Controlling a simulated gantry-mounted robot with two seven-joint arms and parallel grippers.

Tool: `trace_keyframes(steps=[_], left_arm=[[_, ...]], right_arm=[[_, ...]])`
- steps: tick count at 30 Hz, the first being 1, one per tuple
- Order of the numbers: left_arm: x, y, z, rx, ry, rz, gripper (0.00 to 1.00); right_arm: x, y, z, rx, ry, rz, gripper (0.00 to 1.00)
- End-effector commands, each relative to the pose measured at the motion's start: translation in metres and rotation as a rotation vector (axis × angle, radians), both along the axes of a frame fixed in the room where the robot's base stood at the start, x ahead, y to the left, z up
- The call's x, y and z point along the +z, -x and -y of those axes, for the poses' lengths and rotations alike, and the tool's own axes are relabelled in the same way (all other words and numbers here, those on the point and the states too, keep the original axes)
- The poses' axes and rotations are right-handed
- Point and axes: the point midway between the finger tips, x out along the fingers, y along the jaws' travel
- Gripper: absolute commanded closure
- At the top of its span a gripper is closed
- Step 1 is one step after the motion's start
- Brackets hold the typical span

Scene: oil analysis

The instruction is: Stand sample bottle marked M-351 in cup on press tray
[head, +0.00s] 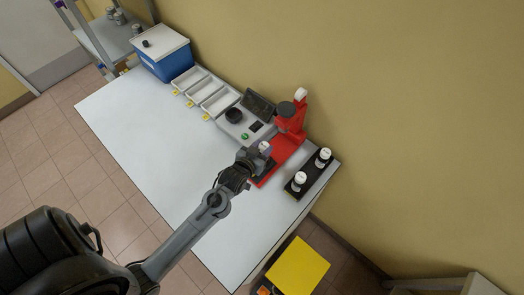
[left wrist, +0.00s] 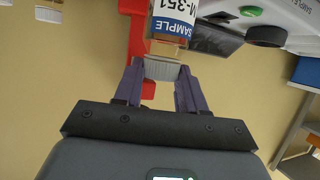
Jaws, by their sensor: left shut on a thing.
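The sample bottle (left wrist: 174,22) has a blue and white label reading "M-351" and "SAMPLE". My left gripper (left wrist: 158,75) is shut on its pale ribbed cap. In the head view, the same gripper (head: 252,157) is at the red press (head: 290,122), and the bottle's white cap (head: 264,146) shows at its fingers. The bottle is over or at the press's dark tray area (head: 263,168). The cup is not distinguishable, and the gripper hides part of the tray. I cannot tell whether the bottle touches it. My right gripper is not in view.
A black rack (head: 313,178) with two white-capped bottles stands right of the press. A grey instrument with a screen (head: 258,104) stands left of it, then white trays (head: 219,101) and a blue bin (head: 172,66). The white table (head: 150,140) is clear in front.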

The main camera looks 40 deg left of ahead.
Motion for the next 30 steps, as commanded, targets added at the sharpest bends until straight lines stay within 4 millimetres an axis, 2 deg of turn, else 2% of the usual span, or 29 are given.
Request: trace_keyframes(steps=[6,23,24,28,30], left_arm=[[-0.022,0.000,0.000,0.000,0.000,0.001,1.00],[-0.031,0.000,0.000,0.000,0.000,0.001,1.00],[-0.030,0.000,0.000,0.000,0.000,0.000,0.54],[-0.030,0.000,0.000,0.000,0.000,0.000,0.34],[-0.030,0.000,0.000,0.000,0.000,0.000,0.34]], right_arm=[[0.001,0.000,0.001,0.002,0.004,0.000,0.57],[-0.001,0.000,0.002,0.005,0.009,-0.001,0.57],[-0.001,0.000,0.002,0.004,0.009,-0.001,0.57],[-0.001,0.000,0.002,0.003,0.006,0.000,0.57],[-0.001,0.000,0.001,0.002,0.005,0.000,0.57]])
